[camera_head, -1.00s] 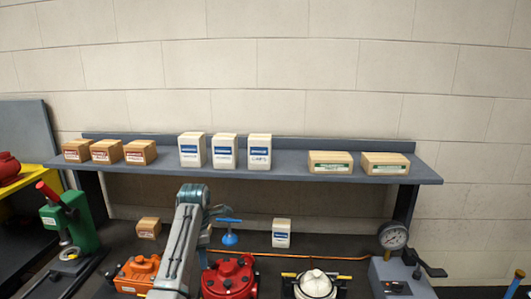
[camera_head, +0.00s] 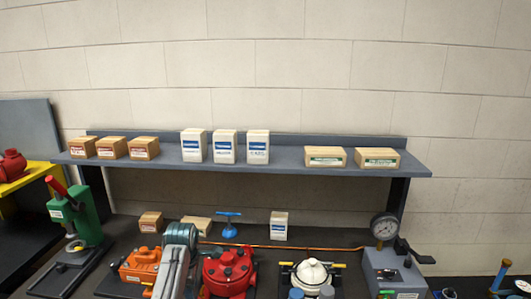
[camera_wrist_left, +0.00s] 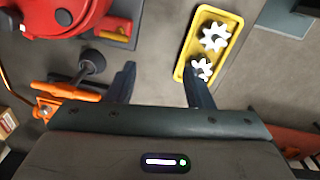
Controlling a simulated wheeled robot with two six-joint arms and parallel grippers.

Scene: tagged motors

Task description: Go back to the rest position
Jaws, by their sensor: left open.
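My left gripper (camera_wrist_left: 158,88) shows in the left wrist view with its two dark fingers spread and nothing between them. Grey floor or bench surface lies beyond the fingers. In the head view my left arm rises from the bottom edge between the orange motor (camera_head: 140,265) and the red motor (camera_head: 228,272); its gripper is not visible there. A white motor (camera_head: 311,275) stands right of the red one. My right gripper is in neither view.
A grey shelf (camera_head: 290,158) carries brown, white and tan boxes. Below it are a small box (camera_head: 150,222), a tan box (camera_head: 197,226), a blue-handled tool (camera_head: 229,226) and a white box (camera_head: 279,225). A green press (camera_head: 80,215) stands left, a gauge unit (camera_head: 393,265) right.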

